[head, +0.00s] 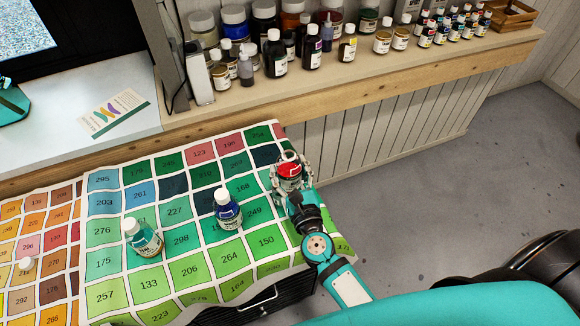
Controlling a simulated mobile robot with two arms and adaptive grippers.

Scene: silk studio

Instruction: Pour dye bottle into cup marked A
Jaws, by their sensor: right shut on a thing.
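My right gripper (290,176) is at the right edge of the colour-chart cloth, shut around a red thing (289,170) with a white mark on it. The fingers hide much of the red thing, and I cannot tell whether it is a bottle or a cup. A blue dye bottle (227,211) with a white cap stands on the cloth left of the gripper. A teal dye bottle (143,240) with a white cap stands further left. I cannot make out a cup marked A. My left gripper is not in view.
The numbered colour-chart cloth (133,271) covers the table. A small white round thing (26,263) lies at its left. A wooden shelf (350,82) behind holds several bottles and jars. A printed card (114,112) lies on the white counter (130,77). Bare floor (440,190) lies to the right.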

